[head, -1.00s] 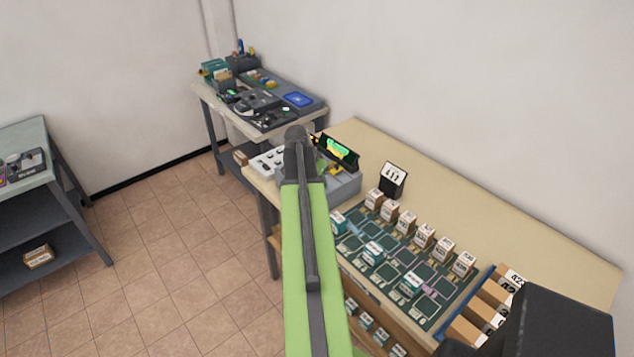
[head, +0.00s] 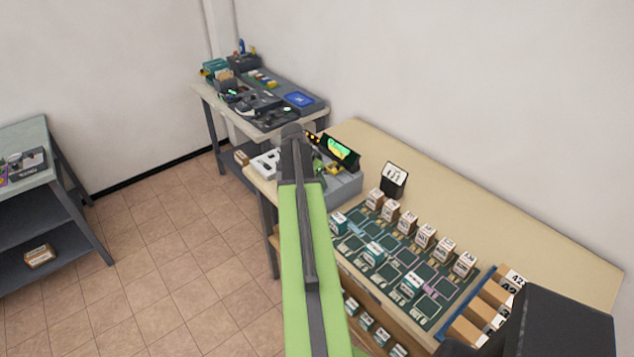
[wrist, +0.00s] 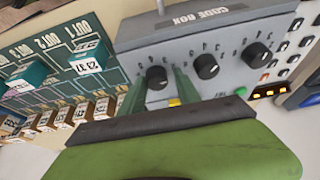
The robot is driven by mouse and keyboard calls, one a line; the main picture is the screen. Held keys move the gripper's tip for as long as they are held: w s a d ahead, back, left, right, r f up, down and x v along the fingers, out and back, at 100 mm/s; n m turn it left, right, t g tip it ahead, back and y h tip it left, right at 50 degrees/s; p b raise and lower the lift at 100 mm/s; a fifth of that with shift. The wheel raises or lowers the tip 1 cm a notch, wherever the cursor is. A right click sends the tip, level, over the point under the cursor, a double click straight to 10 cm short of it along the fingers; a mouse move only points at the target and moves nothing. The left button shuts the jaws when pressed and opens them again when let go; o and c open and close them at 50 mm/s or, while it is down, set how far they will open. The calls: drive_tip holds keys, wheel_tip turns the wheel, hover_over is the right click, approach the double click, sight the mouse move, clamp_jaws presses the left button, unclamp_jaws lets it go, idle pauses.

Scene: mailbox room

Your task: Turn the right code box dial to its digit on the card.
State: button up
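The grey code box (wrist: 225,45) fills the upper middle of the wrist view, with three black dials in a row. The view appears turned round, so the dial nearest the green mat, at picture left, appears to be the right dial (wrist: 157,77). My gripper (wrist: 159,80) has its green fingers on either side of this dial, with narrow gaps showing. The middle dial (wrist: 206,66) and the far dial (wrist: 257,55) stand clear of the fingers. In the head view my arm partly hides the code box (head: 345,187). The card (head: 393,179) stands behind it; its digits are too small to read surely.
A green mat (head: 405,262) with several small boxes lies beside the code box. A blue-edged rack (head: 492,283) is at the right end of the table. A lit screen (head: 340,151) stands near the code box. Bare tabletop (head: 480,215) lies along the wall.

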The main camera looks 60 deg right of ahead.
drive_tip(key=shift+o, duration=1.2)
drive_tip(key=shift+w, duration=0.1)
drive_tip(key=shift+r, duration=0.1)
drive_tip(key=shift+r+p, duration=0.25)
drive_tip(key=shift+p, duration=0.1)
drive_tip(key=p+v, duration=1.5)
drive_tip(key=v, duration=0.1)
drive_tip(key=shift+a+r, duration=0.3)
